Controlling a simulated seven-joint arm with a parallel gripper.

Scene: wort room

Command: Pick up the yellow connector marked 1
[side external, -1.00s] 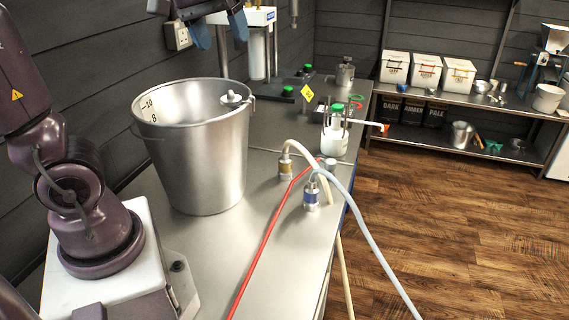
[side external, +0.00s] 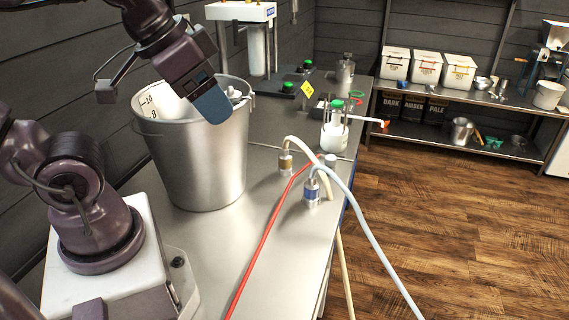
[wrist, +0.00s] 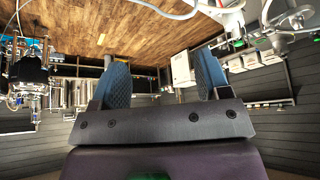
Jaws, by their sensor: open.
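The connector with a yellow-brown band (side external: 285,163) stands upright on the steel bench in the side view, with a cream hose curving from its top. Its number is too small to read. A connector with a blue band (side external: 311,192) and a pale blue hose stands just in front and to the right of it. My gripper (side external: 213,104) appears over the right rim of the big steel bucket, up and left of the yellow connector and apart from it. In the wrist view my gripper (wrist: 162,82) has its two blue fingers wide apart with nothing between them.
The steel bucket (side external: 203,155) stands left of the connectors. A red hose (side external: 262,247) runs along the bench beside them. The front bench (side external: 225,235) is mostly clear.

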